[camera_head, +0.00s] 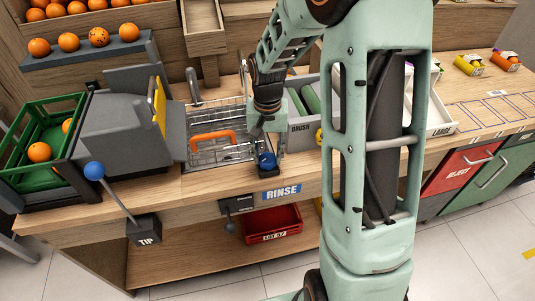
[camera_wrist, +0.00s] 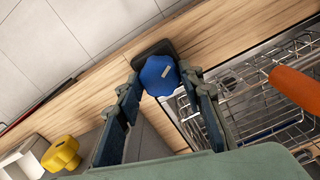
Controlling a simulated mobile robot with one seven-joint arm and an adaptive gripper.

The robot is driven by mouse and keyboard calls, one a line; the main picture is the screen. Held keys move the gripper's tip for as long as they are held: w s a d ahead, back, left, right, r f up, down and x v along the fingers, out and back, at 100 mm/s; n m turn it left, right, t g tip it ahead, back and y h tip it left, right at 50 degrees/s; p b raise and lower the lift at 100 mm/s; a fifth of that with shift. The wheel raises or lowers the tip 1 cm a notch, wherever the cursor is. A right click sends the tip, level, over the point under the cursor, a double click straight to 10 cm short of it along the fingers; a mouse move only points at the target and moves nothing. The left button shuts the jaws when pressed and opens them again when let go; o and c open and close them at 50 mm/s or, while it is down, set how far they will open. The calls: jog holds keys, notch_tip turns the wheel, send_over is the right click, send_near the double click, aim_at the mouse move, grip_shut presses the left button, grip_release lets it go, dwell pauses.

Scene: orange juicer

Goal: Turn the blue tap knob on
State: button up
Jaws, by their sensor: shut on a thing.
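The blue tap knob (camera_head: 266,161) stands at the front edge of the wooden counter, just above the RINSE label (camera_head: 281,192). In the wrist view the blue knob (camera_wrist: 159,75) is lobed, carries a small pale mark and sits on a dark square base. My gripper (camera_head: 268,151) reaches down to it from above. In the wrist view my gripper (camera_wrist: 163,86) has one finger on each side of the knob and is shut on it. The fingers hide parts of the knob's sides.
A wire basket (camera_head: 222,154) with an orange handle (camera_head: 212,140) lies in the sink beside the knob. A yellow knob (camera_wrist: 62,153) stands on the other side. A blue-balled TIP lever (camera_head: 94,171) stands at the left. A red bin (camera_head: 272,224) sits below the counter.

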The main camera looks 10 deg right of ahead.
aim_at(268, 157)
jog(key=n, duration=0.6)
jog(key=shift+n+p, duration=0.3)
jog(key=shift+p, duration=0.05)
jog(key=n+p, duration=0.1)
jog(key=n, duration=0.4)
jog(key=shift+n, duration=0.4)
jog(key=o, duration=1.2)
jog(key=shift+c, duration=0.2)
notch_tip(268, 157, up, 12)
